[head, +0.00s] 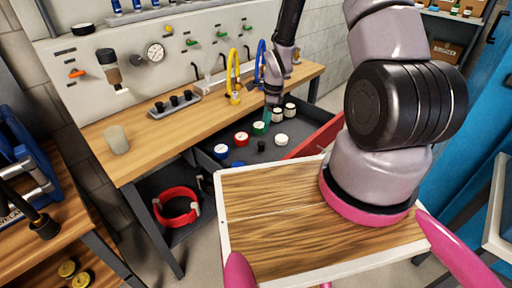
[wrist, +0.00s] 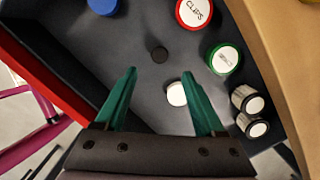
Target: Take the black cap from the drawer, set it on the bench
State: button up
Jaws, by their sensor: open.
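The black cap (wrist: 158,54) is a small dark disc on the drawer's grey floor; it also shows in the head view (head: 261,146). The drawer (head: 318,138) is pulled out under the bench and has a red front. My gripper (wrist: 159,73) has green fingers, spread apart with nothing between the tips. It is above the drawer, and in the wrist view the cap appears just beyond the tips, between their lines. In the head view my gripper (head: 267,114) is partly hidden by my wrist. The bench (head: 205,113) has a wooden top behind the drawer.
Near the cap are a white round piece (wrist: 176,94), a red-lidded clips jar (wrist: 194,12), a green-lidded jar (wrist: 224,59), a blue lid (wrist: 103,6) and two dark, white-topped jars (wrist: 247,99).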

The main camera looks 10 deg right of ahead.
send_over(262, 143)
jog(key=f, duration=0.5)
jog(key=shift+d, duration=0.2)
jog(key=shift+w+a+f, duration=0.1)
jog(key=shift+f, duration=1.4)
jog(key=shift+a+f, duration=0.1)
jog(key=shift+f, duration=1.35)
grip_shut()
